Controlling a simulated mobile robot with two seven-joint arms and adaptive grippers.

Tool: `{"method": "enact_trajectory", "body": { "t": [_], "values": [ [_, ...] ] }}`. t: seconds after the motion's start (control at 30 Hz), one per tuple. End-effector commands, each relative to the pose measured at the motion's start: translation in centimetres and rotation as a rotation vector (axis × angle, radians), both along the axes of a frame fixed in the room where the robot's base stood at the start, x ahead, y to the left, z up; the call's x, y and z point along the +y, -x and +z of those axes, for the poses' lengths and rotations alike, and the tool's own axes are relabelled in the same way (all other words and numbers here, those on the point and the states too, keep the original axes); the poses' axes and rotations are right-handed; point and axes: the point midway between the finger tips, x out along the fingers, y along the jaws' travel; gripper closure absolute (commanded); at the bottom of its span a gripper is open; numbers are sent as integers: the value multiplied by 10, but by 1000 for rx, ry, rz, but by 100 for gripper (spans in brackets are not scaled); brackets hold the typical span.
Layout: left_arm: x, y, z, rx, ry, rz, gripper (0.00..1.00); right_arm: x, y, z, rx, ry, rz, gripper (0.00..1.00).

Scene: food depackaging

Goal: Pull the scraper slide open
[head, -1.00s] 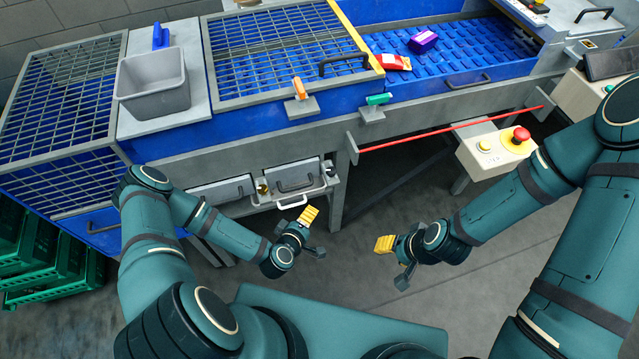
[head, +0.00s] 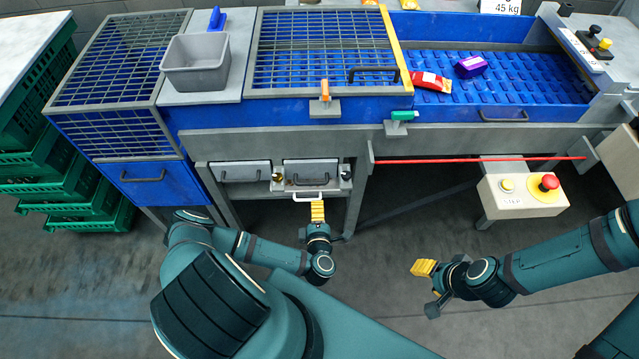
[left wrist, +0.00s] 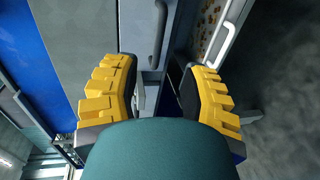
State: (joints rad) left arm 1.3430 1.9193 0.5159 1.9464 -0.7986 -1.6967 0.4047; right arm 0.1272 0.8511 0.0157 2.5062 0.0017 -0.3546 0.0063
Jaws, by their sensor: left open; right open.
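Below the machine's frame are two grey drawer fronts, a left one (head: 245,172) and a right one (head: 311,172) with a dark bar handle (head: 310,181). A pale bar handle (head: 306,197) sits just under the right front; which part is the scraper slide is not labelled. My left gripper (head: 317,214) is just in front of the pale handle. In the left wrist view the open left gripper (left wrist: 160,85) faces the dark handle (left wrist: 159,35), with the pale handle (left wrist: 232,32) beyond the right finger. Neither handle is held. My right gripper (head: 428,288) is open and empty, away from the machine.
A machine leg (head: 355,200) stands right of the drawers. A red rod (head: 470,160) runs right, above a control box with a red button (head: 549,182). Green crates (head: 80,210) stand left. The floor in front is clear.

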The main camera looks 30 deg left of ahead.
Motion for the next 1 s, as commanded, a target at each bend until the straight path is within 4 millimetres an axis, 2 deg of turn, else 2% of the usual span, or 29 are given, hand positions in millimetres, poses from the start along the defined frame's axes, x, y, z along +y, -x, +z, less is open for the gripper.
{"method": "enact_trajectory", "body": {
  "t": [0.4, 0.6, 0.8, 1.0],
  "values": [
    [41, -67, -18, -1, -2, -1, 57, 1, 4, -15, 10, -2, 8, 53],
    [56, -91, -23, 0, -2, -1, 57, 1, 5, -20, 11, -2, 10, 53],
    [62, -102, -25, -1, -1, -2, 57, 1, 4, -21, 9, -2, 9, 53],
    [63, -103, -25, 0, 0, -3, 57, 1, 4, -21, 9, -2, 9, 53]
  ]
}}
